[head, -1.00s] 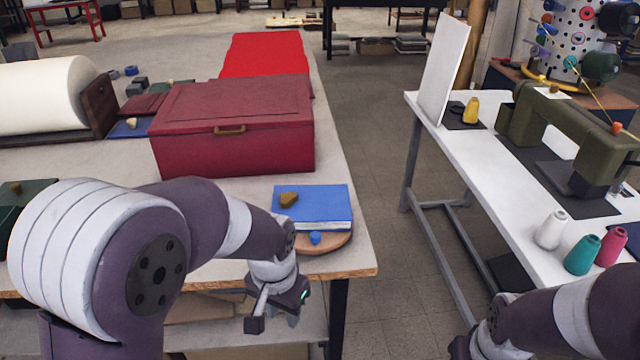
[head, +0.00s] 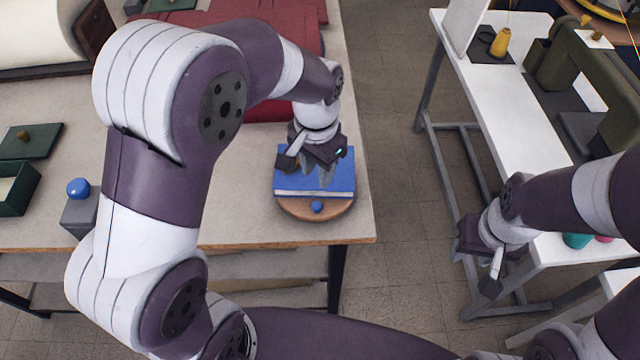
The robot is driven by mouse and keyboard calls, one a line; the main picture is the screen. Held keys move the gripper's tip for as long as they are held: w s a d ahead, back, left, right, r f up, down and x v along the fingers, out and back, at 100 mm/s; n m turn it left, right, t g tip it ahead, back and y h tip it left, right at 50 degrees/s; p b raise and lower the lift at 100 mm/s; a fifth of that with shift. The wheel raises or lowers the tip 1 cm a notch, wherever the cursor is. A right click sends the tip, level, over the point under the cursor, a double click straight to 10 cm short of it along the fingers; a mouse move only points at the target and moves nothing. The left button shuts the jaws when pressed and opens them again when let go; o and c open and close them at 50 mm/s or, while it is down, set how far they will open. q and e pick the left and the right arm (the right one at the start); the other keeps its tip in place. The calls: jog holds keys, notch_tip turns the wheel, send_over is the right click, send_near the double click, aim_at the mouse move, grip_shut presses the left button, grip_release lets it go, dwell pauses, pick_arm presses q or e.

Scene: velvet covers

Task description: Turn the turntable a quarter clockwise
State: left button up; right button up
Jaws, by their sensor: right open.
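The turntable (head: 300,209) is a round wooden disc near the right front corner of the long table. A blue book-like block (head: 345,182) with a pale front edge lies on it. A small blue knob (head: 317,207) sits at the turntable's front rim. My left gripper (head: 324,182) points down over the middle of the blue block, behind the blue knob. Its fingertips are small and partly blurred into the block, so I cannot tell their gap or contact. The brown piece on the block is hidden by this gripper. My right gripper (head: 470,245) is open beside the white table, over the aisle.
A dark red box (head: 265,110) stands behind the turntable, partly hidden by my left arm. A grey block with a blue ball (head: 78,188) and a green tray (head: 18,190) are at the left. The white table (head: 500,110) holds a sewing machine (head: 580,75). The aisle between is clear.

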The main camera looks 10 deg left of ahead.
pick_arm(q)
send_over(317, 204)
jog(key=s, duration=0.1)
notch_tip(317, 204, down, 4)
jog(key=shift+s+f, duration=0.1)
jog(key=f, duration=0.1)
jog(key=w+f, duration=0.1)
jog(key=f, duration=0.1)
jog(key=f+p, duration=0.1)
jog(key=f, duration=0.1)
jog(key=shift+w+f, duration=0.2)
jog(key=shift+w, duration=0.05)
jog(key=shift+s+f, duration=0.1)
jog(key=shift+f, duration=0.25)
jog(key=shift+s, duration=0.25)
jog(key=shift+w+f, duration=0.1)
jog(key=shift+w, duration=0.05)
grip_shut()
